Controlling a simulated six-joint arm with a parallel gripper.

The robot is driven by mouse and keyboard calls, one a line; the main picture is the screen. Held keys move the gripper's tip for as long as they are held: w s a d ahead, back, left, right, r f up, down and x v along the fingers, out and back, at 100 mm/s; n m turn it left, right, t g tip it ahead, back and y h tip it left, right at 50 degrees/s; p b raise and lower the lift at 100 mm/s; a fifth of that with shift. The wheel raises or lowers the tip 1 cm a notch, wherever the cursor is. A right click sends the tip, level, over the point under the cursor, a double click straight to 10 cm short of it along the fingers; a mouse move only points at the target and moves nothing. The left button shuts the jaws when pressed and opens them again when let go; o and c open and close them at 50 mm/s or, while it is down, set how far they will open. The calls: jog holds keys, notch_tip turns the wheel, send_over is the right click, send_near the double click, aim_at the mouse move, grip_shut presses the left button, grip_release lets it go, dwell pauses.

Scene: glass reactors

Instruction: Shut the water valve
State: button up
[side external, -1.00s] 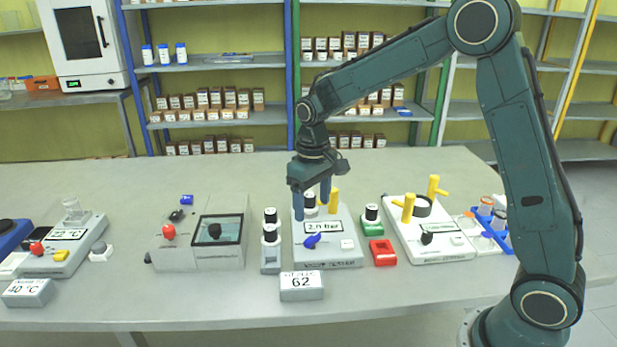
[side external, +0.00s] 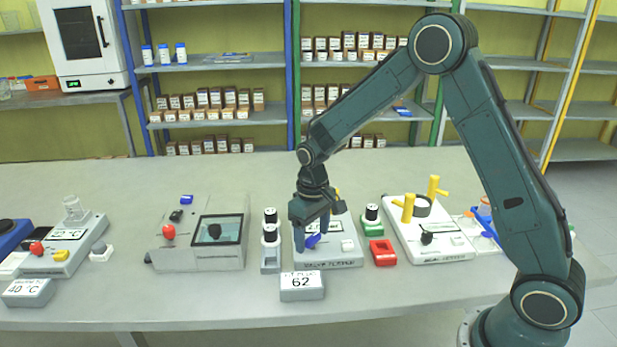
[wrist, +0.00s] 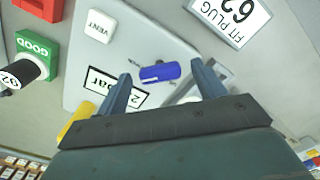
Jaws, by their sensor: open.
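The blue valve handle (side external: 313,241) sits on the light grey valve station (side external: 340,262), which has a pressure display. My gripper (side external: 311,234) is open and low over the station, with a finger on each side of the handle. In the wrist view my gripper (wrist: 162,78) has gaps between its fingertips and the handle; I cannot tell any contact. The display (wrist: 112,97) is partly hidden by a finger. A yellow handle (wrist: 78,118) shows behind my gripper.
A white vent button (wrist: 100,26) is on the same station. A black-topped plug on a green block (side external: 371,222) and a red block (side external: 383,252) stand to the right. Plugs on a grey holder (side external: 270,258) stand close left. A label block reading 62 (side external: 301,287) is in front.

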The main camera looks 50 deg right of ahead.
jog(key=c, duration=1)
jog(key=shift+n, duration=0.5)
jog(key=n, duration=0.7)
jog(key=shift+n, duration=0.4)
jog(key=n, duration=0.4)
jog(key=shift+n, duration=2.6)
